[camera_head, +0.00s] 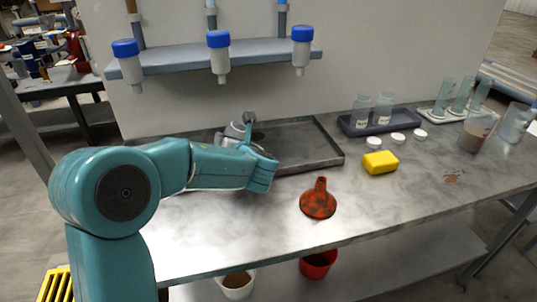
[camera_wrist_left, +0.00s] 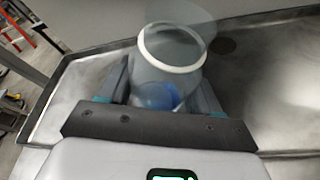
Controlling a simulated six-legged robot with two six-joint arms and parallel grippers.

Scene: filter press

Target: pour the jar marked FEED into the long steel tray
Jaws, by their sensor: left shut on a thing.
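The long steel tray (camera_head: 318,142) lies on the bench, with a raised rim and a dark round hole in its floor. My left gripper (camera_head: 240,130) is over the tray's left part. In the left wrist view the gripper (camera_wrist_left: 160,88) is shut on a clear jar (camera_wrist_left: 185,75) with a pale ring at its mouth. The mouth faces away from the wrist, over the tray. A blue patch shows through the jar's lower part. I cannot see a FEED label or whether anything is flowing. The jar is mostly hidden in the head view. My right gripper is out of view.
A beaker of brown liquid (camera_head: 476,136) and a dark tray of bottles (camera_head: 378,122) stand further right. Blue-capped bottles (camera_head: 218,56) hang from a shelf above.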

